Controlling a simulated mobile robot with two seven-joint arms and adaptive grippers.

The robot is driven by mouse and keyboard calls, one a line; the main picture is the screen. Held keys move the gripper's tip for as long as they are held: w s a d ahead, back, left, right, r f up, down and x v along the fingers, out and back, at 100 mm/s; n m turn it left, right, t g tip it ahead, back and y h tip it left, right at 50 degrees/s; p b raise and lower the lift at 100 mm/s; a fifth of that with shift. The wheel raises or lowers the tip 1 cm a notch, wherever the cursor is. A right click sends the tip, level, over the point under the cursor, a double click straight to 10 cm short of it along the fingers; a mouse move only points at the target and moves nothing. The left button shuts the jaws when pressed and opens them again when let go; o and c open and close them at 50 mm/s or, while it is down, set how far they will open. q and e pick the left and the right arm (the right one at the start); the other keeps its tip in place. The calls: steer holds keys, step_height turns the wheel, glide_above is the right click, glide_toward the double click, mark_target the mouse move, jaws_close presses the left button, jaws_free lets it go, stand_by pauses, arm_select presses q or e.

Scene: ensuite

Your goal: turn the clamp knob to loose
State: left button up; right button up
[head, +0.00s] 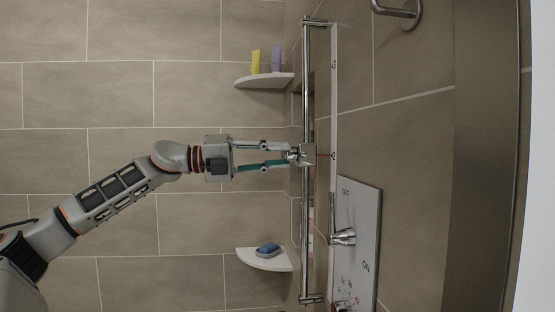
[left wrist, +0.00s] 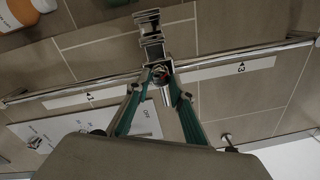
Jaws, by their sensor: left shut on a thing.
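The chrome clamp (head: 308,154) sits on the vertical metal bar (head: 306,90), around its middle. Its small knob (head: 292,154) faces left, toward my arm. My left gripper (head: 288,154) reaches in level from the left, and its fingertips are shut on the knob, one above and one below. In the left wrist view the knob (left wrist: 161,73) shows as a round end with a reddish centre between the two fingertips, and the clamp (left wrist: 150,28) is beyond it. The fingertips partly cover the knob's sides. My right gripper is in neither view.
A marked strip (head: 333,110) runs beside the bar. A control panel (head: 358,200) with a lever (head: 342,237) is at lower right. Corner shelves hold bottles (head: 276,57) above and a blue item (head: 268,248) below. The space around my left arm is clear.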

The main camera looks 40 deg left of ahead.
arm_select(q)
steer(key=shift+n, duration=1.2)
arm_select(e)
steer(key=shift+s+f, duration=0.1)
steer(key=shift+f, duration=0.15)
arm_select(q)
steer(key=shift+r, duration=0.1)
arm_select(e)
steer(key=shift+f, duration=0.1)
arm_select(q)
steer(key=o, duration=1.1)
steer(key=shift+r, duration=0.1)
steer(key=shift+a+r, duration=0.1)
steer(key=shift+r, duration=0.95)
step_height(320, 180, up, 8)
